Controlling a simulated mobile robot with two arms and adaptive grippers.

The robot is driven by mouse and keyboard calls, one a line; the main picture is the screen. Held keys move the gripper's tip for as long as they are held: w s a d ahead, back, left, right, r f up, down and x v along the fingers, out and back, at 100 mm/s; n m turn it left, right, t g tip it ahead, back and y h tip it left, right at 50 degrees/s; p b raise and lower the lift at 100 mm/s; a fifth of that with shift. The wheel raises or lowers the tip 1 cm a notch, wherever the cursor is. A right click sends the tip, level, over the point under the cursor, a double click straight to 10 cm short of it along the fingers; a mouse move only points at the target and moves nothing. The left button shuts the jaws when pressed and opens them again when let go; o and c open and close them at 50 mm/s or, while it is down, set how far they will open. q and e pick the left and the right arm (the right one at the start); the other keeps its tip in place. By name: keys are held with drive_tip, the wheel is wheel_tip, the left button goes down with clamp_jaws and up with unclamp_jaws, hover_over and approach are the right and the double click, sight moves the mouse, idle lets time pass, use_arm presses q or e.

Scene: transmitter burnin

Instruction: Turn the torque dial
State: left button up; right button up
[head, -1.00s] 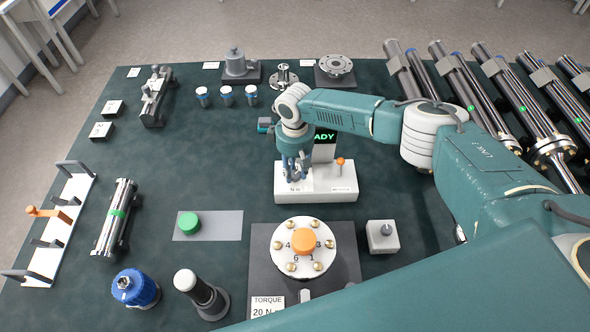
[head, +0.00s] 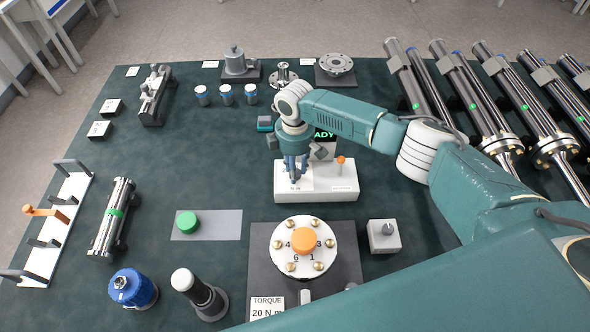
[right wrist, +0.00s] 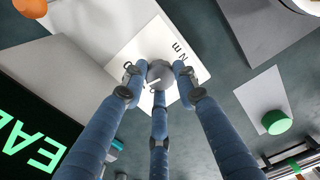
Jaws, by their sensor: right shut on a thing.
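The torque dial (right wrist: 160,72) is a small round grey knob on the white face of the tester (head: 330,182). In the right wrist view, three blue fingers of my right gripper (right wrist: 158,82) close around the knob, with printed letters beside it. In the head view, my right gripper (head: 295,180) points down at the left part of the tester, and its fingers hide the dial. My left gripper is not in view.
An orange-topped lever (head: 341,161) stands on the tester's right part. In front are a round white plate with an orange cap (head: 304,240), a grey-knobbed box (head: 384,237) and a green button (head: 187,222). Steel cylinders (head: 463,95) fill the right side. Open mat lies left of the tester.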

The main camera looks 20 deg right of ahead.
drive_tip(key=n, duration=0.5)
drive_tip(key=shift+n+b, duration=0.3)
drive_tip(key=shift+b, duration=0.05)
drive_tip(key=n, duration=0.5)
drive_tip(key=shift+r+n+b, duration=0.1)
drive_tip(key=shift+n+b, duration=0.2)
drive_tip(key=shift+b, duration=0.05)
drive_tip(key=o, duration=1.1)
drive_tip(key=shift+o, duration=0.2)
wheel_tip(320, 180, up, 12)
